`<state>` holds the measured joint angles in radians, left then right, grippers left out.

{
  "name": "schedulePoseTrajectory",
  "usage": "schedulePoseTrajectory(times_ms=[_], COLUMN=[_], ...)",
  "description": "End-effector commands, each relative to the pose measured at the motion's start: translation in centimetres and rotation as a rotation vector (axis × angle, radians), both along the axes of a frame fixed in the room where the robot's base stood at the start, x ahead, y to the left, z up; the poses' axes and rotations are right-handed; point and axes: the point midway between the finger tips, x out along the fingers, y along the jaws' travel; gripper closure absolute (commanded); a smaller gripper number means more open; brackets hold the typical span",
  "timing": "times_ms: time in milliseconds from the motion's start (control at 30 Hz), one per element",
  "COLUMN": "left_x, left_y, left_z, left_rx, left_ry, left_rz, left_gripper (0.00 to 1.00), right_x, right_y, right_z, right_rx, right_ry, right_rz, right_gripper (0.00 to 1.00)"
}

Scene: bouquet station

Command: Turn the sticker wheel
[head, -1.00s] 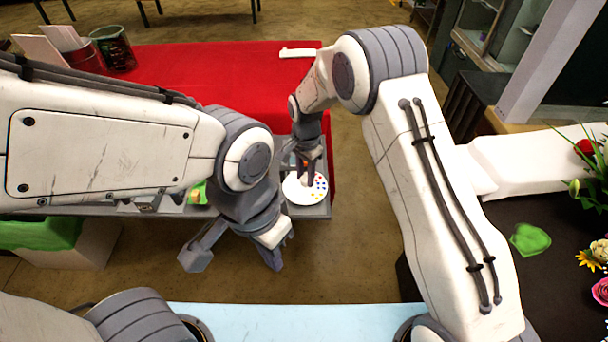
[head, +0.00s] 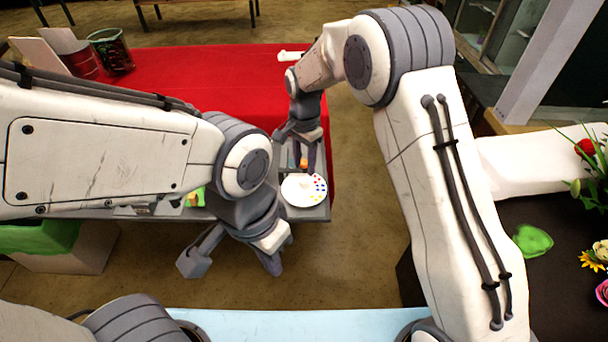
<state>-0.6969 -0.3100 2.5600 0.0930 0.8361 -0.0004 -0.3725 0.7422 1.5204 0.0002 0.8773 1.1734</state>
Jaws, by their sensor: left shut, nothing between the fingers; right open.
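The sticker wheel (head: 304,190) is a white disc with small coloured dots along its right side. It lies on a grey tray (head: 310,213) at the front right corner of the red table. My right gripper (head: 300,168) is open, fingers pointing down, just behind the wheel's far edge; I cannot tell whether it touches the wheel. My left gripper (head: 272,268) is shut and empty, in front of the table edge and lower in the picture, apart from the wheel.
The red table (head: 200,75) holds a red can and a dark green can (head: 112,50) at the far left. A white object (head: 292,56) lies at its back edge. A dark table (head: 490,240) with flowers and a green leaf-like piece (head: 532,240) stands at the right. Floor between is clear.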

Motion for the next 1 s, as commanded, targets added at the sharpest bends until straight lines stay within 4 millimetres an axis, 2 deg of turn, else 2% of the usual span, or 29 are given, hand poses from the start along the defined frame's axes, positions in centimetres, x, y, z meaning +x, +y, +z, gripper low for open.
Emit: schedulePoseTrajectory(times_ms=[100,300,867,967,1000], left_x=[0.0,0.0,0.0,0.0,0.0], left_y=[0.0,0.0,0.0,0.0,0.0], left_z=[-0.6,-0.8,-0.8,-0.8,-0.8], left_rx=[0.0,0.0,0.0,0.0,0.0], left_ry=[0.0,0.0,0.0,0.0,0.0], left_rz=[0.0,0.0,0.0,0.0,0.0], left_gripper=[1.0,1.0,1.0,1.0,1.0], right_x=[0.1,0.1,-0.1,-1.5,-2.6], right_y=[0.0,0.0,0.1,0.5,0.7], right_z=[2.2,4.4,4.9,5.9,6.5], right_rx=[0.002,0.001,0.001,0.006,0.01], right_ry=[-0.005,-0.002,-0.001,-0.004,-0.006], right_rz=[0.0,-0.001,0.007,0.072,0.123], right_gripper=[0.51,0.51,0.51,0.51,0.51])
